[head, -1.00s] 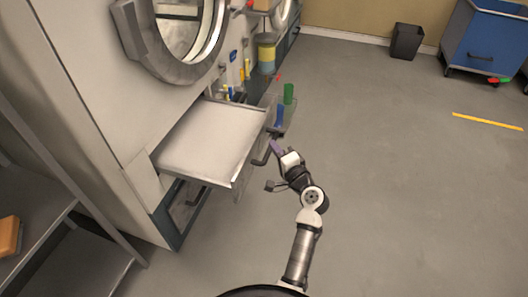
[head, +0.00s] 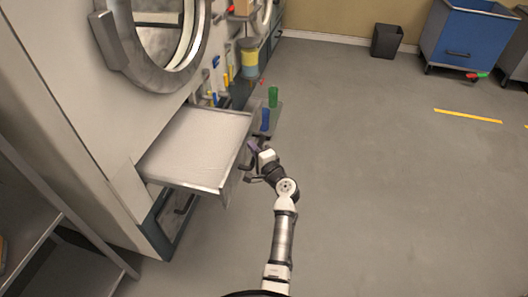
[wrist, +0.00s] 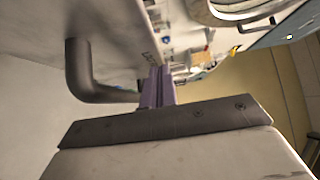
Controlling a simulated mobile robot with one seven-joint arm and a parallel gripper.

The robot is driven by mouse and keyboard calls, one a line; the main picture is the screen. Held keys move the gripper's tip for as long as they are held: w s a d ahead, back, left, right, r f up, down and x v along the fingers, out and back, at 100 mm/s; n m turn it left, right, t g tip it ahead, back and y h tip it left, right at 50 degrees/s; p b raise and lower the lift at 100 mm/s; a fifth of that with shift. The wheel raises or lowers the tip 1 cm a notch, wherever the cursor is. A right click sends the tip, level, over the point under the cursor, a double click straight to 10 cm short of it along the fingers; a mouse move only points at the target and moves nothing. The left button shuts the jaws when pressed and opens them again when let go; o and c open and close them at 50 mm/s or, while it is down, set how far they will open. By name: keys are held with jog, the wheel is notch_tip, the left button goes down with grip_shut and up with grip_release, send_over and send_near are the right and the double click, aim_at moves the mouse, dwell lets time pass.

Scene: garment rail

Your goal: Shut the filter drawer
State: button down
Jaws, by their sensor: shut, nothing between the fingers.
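The filter drawer (head: 195,146) is a pale, wide drawer that stands out from the front of the machine in the head view. Its front panel (head: 233,172) faces right, towards my arm. My gripper (head: 252,147) is at the front panel, near its far end, with purple fingers closed together and empty. In the wrist view the purple fingers (wrist: 158,88) point at the grey panel (wrist: 120,22), beside a dark bent handle (wrist: 88,75). I cannot tell whether the fingertips touch the panel.
A dark-framed opening (head: 170,222) is below the drawer. Beyond the drawer are a blue container (head: 265,120) and a green one (head: 273,97). A grey shelf rack (head: 50,215) stands at the left.

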jog(key=shift+w+a, duration=0.15)
jog(key=shift+a, duration=0.35)
jog(key=shift+a, duration=0.1)
